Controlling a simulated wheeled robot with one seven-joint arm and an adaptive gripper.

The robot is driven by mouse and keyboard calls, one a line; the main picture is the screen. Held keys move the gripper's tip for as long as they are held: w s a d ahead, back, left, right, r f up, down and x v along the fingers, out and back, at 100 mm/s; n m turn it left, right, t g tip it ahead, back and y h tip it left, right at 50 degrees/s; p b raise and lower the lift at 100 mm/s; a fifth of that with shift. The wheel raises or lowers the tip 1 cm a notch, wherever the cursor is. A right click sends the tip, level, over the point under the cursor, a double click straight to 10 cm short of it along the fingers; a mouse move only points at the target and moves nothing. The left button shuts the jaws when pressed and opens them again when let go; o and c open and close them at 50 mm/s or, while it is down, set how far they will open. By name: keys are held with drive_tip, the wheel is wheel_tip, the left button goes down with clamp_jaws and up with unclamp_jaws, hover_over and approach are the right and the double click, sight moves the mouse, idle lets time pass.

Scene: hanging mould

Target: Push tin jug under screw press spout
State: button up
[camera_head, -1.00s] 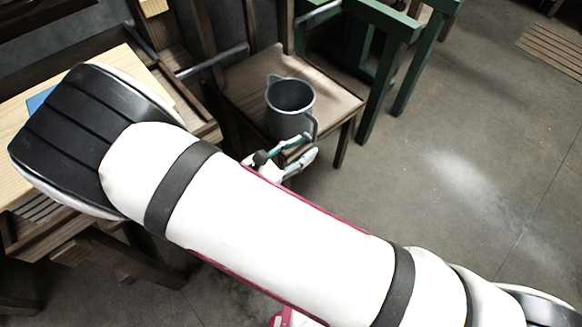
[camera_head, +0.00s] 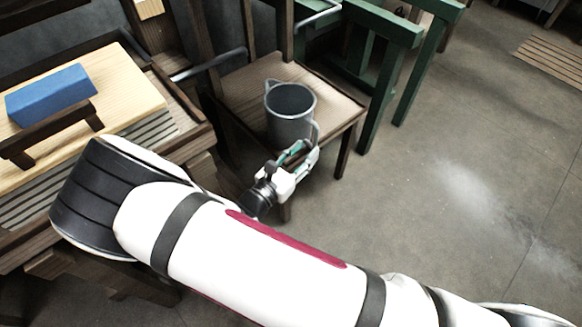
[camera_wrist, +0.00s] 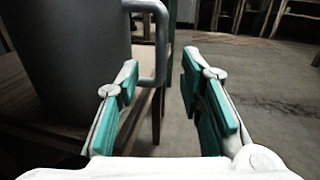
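The grey tin jug (camera_head: 286,116) stands upright on a wooden seat (camera_head: 238,90), its handle (camera_head: 316,132) toward the lower right. In the wrist view the jug (camera_wrist: 75,60) fills the left side and its handle (camera_wrist: 161,45) shows just ahead of the fingers. My gripper (camera_head: 300,152) is beside the jug on its handle side. In the wrist view my gripper (camera_wrist: 160,72) has its green-padded fingers apart. The left finger overlaps the handle in the picture; I cannot tell whether they touch. I cannot make out a press spout.
A green wooden frame (camera_head: 385,50) stands right behind the seat. At the left, a wooden bench holds a pale board (camera_head: 130,85) and a blue block (camera_head: 50,95). A dark metal bar (camera_head: 208,65) lies left of the seat. The floor (camera_head: 450,200) at right is clear.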

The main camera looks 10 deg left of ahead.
sight(314, 142)
drive_tip(key=shift+b+x, duration=0.7)
drive_tip(key=shift+x, duration=2.15)
clamp_jaws()
